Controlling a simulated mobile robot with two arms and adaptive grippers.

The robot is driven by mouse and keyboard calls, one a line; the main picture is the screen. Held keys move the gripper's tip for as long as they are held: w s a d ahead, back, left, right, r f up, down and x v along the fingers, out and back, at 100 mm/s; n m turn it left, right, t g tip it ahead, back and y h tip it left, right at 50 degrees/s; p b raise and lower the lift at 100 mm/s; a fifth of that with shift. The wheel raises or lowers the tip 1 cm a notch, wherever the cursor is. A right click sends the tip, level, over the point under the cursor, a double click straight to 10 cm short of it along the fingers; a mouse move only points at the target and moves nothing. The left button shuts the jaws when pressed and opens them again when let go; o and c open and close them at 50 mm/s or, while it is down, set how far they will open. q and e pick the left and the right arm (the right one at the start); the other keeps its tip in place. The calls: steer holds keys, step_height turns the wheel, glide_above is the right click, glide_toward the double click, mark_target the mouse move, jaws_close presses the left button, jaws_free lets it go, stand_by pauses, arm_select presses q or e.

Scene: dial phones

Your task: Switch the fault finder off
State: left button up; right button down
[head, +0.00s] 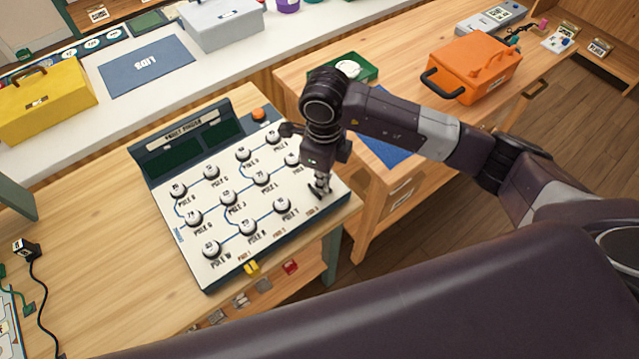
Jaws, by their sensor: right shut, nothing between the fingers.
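My right gripper (319,191) is shut and empty, pointing down over the panel's right edge. I cannot tell whether it touches the panel. My right wrist hides part of the panel's upper right. My left gripper is out of view.
A yellow box (43,103) and a grey box (222,22) stand on the white counter behind.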

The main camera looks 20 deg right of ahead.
steer(key=shift+w+r+p, duration=0.1)
steer(key=shift+r+p, duration=0.45)
steer(key=shift+r, duration=0.2)
steer(key=shift+r+p, duration=1.35)
steer(key=shift+r, duration=1.35)
